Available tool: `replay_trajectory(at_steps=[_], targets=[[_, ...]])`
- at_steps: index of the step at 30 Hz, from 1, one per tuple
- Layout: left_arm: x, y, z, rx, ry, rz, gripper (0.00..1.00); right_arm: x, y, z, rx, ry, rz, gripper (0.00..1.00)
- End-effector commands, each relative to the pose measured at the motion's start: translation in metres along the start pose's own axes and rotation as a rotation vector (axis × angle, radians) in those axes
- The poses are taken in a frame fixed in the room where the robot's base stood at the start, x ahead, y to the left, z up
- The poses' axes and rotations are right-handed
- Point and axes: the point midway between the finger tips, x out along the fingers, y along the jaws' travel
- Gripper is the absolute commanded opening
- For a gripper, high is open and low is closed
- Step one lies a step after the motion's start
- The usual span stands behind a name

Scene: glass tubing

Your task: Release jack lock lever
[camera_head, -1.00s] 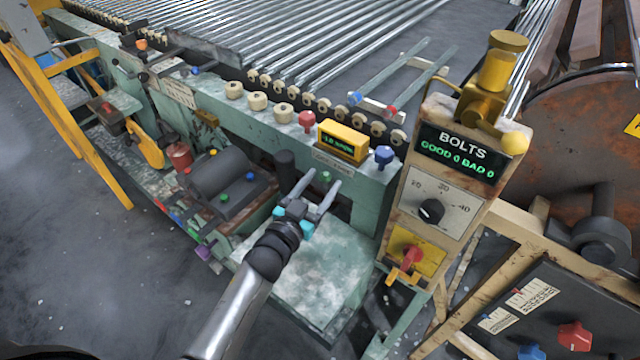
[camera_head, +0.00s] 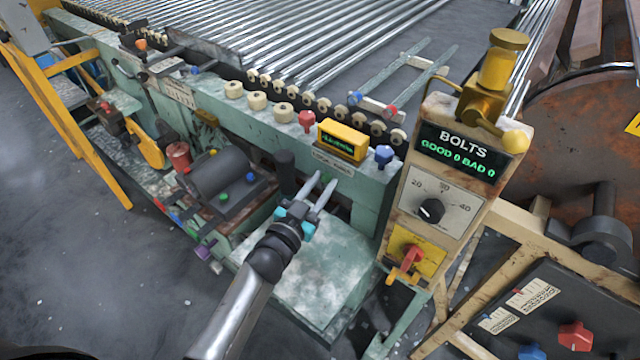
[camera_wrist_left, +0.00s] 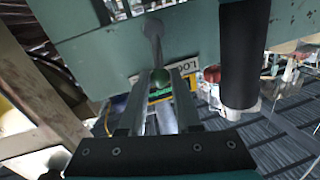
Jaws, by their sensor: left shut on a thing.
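In the head view the fingers hide the knob. My right gripper is not in view.
A black upright handle (camera_head: 286,172) stands close to the left of my gripper; it is large in the left wrist view (camera_wrist_left: 243,55). A pale green platform (camera_head: 315,275) lies below. The BOLTS control post (camera_head: 432,200) stands to the right.

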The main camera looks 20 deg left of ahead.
Motion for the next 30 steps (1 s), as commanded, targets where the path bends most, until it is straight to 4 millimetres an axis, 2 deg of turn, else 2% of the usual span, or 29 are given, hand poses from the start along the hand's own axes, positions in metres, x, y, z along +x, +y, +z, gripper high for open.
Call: replay_trajectory(at_steps=[12, 26, 27, 30], targets=[[-0.003, 0.017, 0.007, 0.312, 0.048, -0.007, 0.00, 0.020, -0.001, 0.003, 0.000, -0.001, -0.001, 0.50], [-0.004, 0.019, 0.006, 0.369, 0.056, -0.007, 0.00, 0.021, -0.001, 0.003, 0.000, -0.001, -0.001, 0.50], [-0.004, 0.019, 0.006, 0.369, 0.056, -0.006, 0.36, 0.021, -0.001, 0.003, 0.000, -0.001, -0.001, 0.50], [-0.003, 0.019, 0.006, 0.368, 0.056, -0.006, 0.48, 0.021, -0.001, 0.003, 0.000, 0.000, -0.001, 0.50]])
